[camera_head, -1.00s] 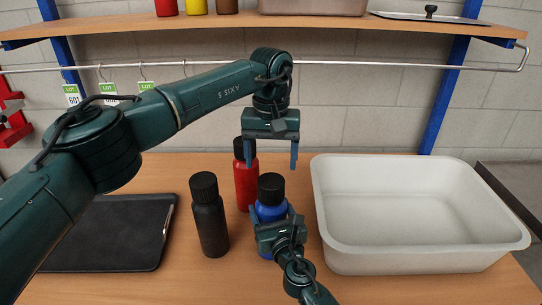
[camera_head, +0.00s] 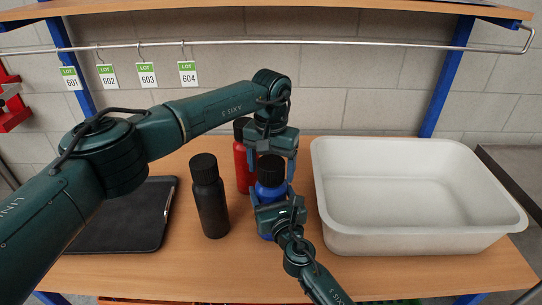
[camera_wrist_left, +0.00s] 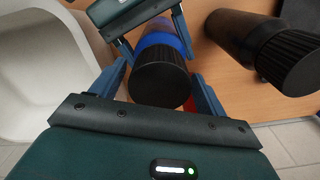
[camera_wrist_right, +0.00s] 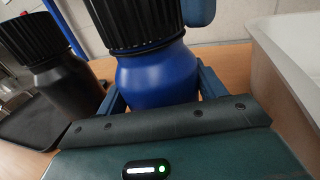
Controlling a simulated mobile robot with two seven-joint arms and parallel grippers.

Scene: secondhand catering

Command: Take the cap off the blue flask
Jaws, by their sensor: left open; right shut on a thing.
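The blue flask (camera_head: 266,197) stands upright on the table with its black ribbed cap (camera_head: 271,169) on. It also shows in the right wrist view (camera_wrist_right: 157,80). My right gripper (camera_head: 270,205) is shut on the blue body below the cap. My left gripper (camera_head: 273,172) is open, pointing down from above, with its fingers on either side of the cap. In the left wrist view the cap (camera_wrist_left: 159,84) sits between the open fingers, with a gap visible on each side. The lower body is partly hidden by my right gripper.
A black flask (camera_head: 209,200) stands left of the blue one, and a red flask (camera_head: 241,165) stands behind it. A white tub (camera_head: 420,239) fills the right side. A dark tray (camera_head: 115,225) lies at the left. A shelf and rail (camera_head: 330,42) run above.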

